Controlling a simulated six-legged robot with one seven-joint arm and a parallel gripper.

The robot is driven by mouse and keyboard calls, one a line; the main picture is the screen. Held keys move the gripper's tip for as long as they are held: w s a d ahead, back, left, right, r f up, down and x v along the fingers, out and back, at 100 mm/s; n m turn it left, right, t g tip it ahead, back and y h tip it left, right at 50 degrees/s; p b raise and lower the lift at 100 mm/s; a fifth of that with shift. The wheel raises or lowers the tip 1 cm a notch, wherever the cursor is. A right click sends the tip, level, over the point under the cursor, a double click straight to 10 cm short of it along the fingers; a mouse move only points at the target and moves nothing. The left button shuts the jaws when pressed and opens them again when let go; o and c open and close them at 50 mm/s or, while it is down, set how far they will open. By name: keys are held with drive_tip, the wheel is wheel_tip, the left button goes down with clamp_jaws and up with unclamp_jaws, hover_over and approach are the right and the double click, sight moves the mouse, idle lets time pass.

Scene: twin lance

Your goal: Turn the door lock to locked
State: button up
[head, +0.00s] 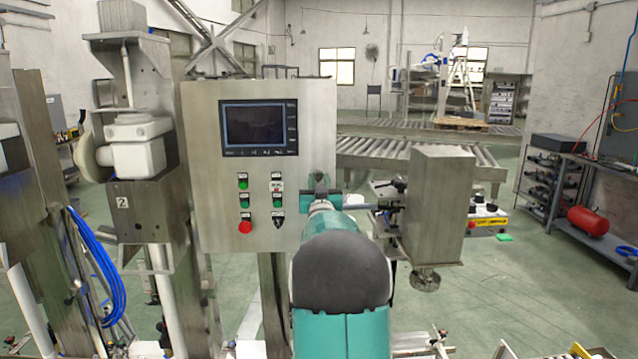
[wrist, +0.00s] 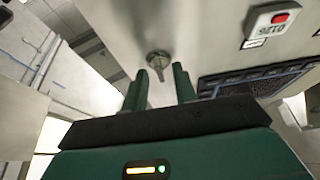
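The door lock (wrist: 158,60) shows in the wrist view as a round metal fitting with a narrow piece pointing down from it, on a grey metal surface. My gripper (wrist: 160,72) is open, with one green finger on each side of that narrow piece. Gaps show on both sides, and I cannot tell how deep the fingers reach around it. In the head view my gripper (head: 320,188) is at the right edge of the steel control cabinet (head: 215,215). The lock is hidden there behind my gripper and arm.
The cabinet carries a dark screen (head: 259,127), green buttons, a red button (head: 245,227) and a black selector switch (head: 278,221). A steel box (head: 437,205) stands close to the right of my arm. A machine column with a white unit (head: 135,148) stands at left.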

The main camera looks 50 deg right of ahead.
drive_tip(key=shift+c, duration=0.2)
clamp_jaws()
